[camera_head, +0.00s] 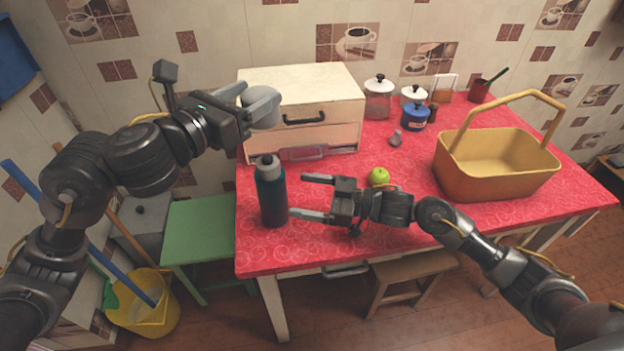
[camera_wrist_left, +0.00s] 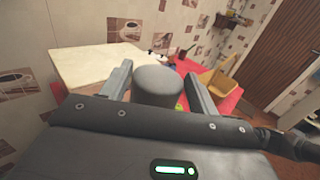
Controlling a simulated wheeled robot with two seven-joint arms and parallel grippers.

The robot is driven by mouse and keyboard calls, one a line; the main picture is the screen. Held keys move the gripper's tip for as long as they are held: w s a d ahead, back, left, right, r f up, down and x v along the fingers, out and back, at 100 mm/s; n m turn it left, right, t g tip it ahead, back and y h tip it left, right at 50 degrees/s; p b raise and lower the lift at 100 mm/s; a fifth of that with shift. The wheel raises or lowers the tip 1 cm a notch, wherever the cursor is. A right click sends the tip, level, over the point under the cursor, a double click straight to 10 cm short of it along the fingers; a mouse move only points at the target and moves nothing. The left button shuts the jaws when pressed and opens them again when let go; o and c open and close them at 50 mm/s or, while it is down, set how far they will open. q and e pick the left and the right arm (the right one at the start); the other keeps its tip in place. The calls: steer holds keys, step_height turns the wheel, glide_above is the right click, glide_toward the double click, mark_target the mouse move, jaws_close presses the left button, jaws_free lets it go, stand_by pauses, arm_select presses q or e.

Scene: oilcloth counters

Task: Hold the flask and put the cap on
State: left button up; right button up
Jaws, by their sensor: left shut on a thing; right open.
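The dark teal flask (camera_head: 271,193) stands upright near the left front edge of the red table, with a grey neck on top. My left gripper (camera_head: 262,107) is shut on the grey cap (camera_head: 258,97), in the air above and behind the flask. In the left wrist view the cap (camera_wrist_left: 158,85) sits between the two fingers (camera_wrist_left: 157,88). My right gripper (camera_head: 308,197) is open just right of the flask. Its fingers point left; the lower fingertip is close to the flask, and I cannot tell whether it touches.
A cream drawer box (camera_head: 300,85) stands behind the flask. A green apple (camera_head: 379,177) lies by my right gripper. A yellow basket (camera_head: 497,165) is at right. Jars (camera_head: 378,103) and a blue pot (camera_head: 414,117) stand at the back. A green stool (camera_head: 203,225) is left of the table.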

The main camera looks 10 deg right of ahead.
mark_target(286, 191)
steer(key=x, duration=0.8)
